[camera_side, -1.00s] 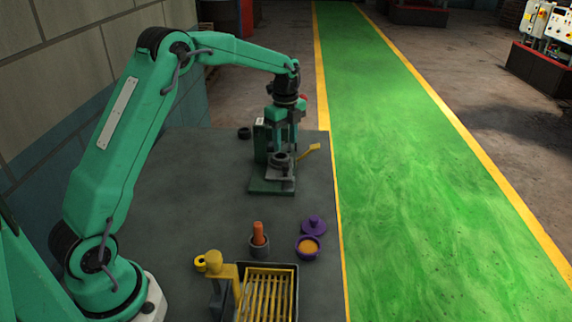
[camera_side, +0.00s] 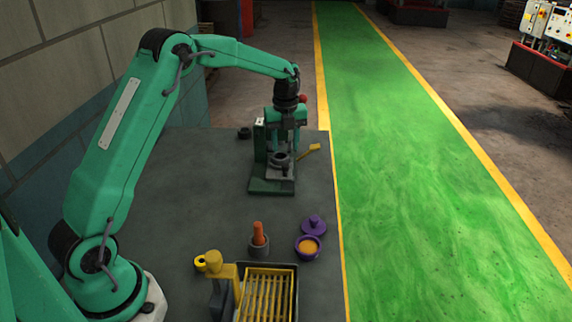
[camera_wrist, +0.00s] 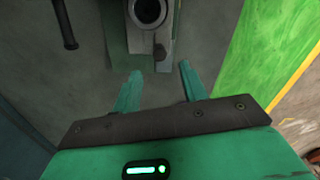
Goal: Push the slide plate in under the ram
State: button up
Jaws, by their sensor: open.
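The press (camera_side: 260,143) stands on a dark green base (camera_side: 266,186) in the side view. A grey slide plate (camera_side: 282,172) lies low at its front, with a dark round cup (camera_side: 280,159) on it. In the wrist view the slide plate (camera_wrist: 136,42) shows at the top, with the cup (camera_wrist: 149,11) at its upper end. My gripper (camera_side: 287,132) is at the press, above the slide plate. In the wrist view my gripper (camera_wrist: 158,86) is open and empty, its fingers apart from the plate. The ram is hard to make out behind my gripper.
A yellow-handled tool (camera_side: 309,151) and a red knob (camera_side: 303,99) are beside the press. Nearer stand a grey pot (camera_side: 259,246) with an orange handle, a purple bowl (camera_side: 307,250), a purple lid (camera_side: 314,226) and a yellow rack (camera_side: 266,292). The table's left middle is clear.

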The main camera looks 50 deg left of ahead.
aim_at(286, 165)
jog(key=shift+f, duration=3.3)
grip_shut()
